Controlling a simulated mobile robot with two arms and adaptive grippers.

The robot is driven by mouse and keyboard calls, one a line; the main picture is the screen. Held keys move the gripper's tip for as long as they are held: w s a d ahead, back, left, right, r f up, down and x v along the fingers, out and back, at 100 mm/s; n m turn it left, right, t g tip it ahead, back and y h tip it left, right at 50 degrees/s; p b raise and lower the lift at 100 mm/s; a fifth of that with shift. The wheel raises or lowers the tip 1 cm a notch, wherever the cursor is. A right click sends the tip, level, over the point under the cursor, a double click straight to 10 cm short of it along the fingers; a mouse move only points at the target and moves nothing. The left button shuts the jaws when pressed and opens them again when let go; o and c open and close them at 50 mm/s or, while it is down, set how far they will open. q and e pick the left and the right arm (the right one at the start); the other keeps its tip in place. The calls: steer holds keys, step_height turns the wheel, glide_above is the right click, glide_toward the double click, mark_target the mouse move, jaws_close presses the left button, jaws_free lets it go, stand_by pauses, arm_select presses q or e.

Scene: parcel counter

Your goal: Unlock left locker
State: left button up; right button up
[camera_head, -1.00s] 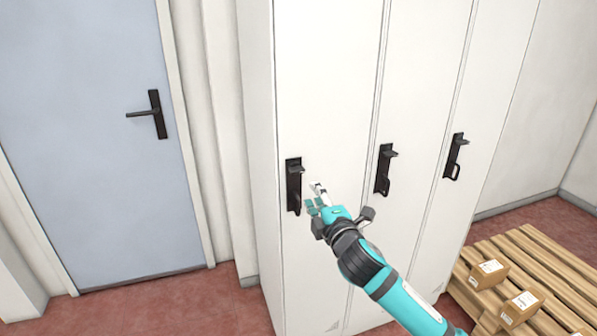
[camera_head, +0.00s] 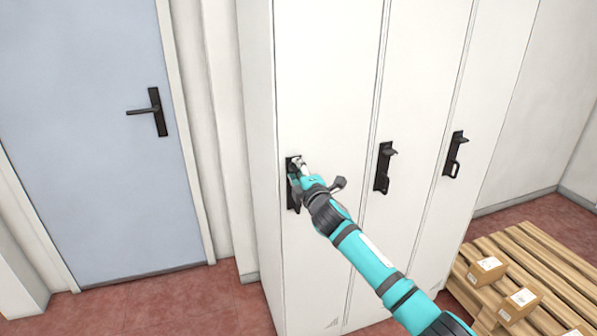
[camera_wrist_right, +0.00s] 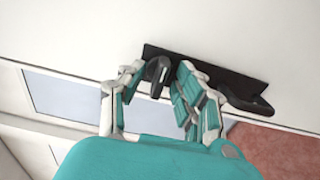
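The left locker (camera_head: 325,80) is a tall white door with a black lock plate (camera_head: 292,203) on its left part. In the wrist view the plate (camera_wrist_right: 225,84) carries a dark turning latch (camera_wrist_right: 157,71) and a loop handle (camera_wrist_right: 246,104). My right gripper (camera_head: 298,168) is at the upper end of the plate and hides most of the latch in the head view. In the wrist view my right gripper (camera_wrist_right: 160,75) is open, with a finger on each side of the latch and gaps showing. My left gripper is in neither view.
The middle locker's plate (camera_head: 383,168) and the right locker's plate (camera_head: 456,155) are to the right. A blue door (camera_head: 90,130) is at the left. A wooden pallet (camera_head: 540,255) with small boxes (camera_head: 487,270) stands at the lower right.

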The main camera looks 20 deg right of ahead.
steer(key=shift+c, duration=0.2)
jaws_close()
steer(key=shift+m, duration=0.3)
steer(key=m, duration=0.3)
steer(key=shift+m, duration=0.4)
steer(key=m+p, duration=0.1)
steer(key=m, duration=0.3)
steer(key=m+p, duration=0.1)
steer(key=m, duration=0.4)
steer(key=m+p, duration=0.1)
steer(key=m, duration=0.3)
steer(key=shift+m, duration=0.4)
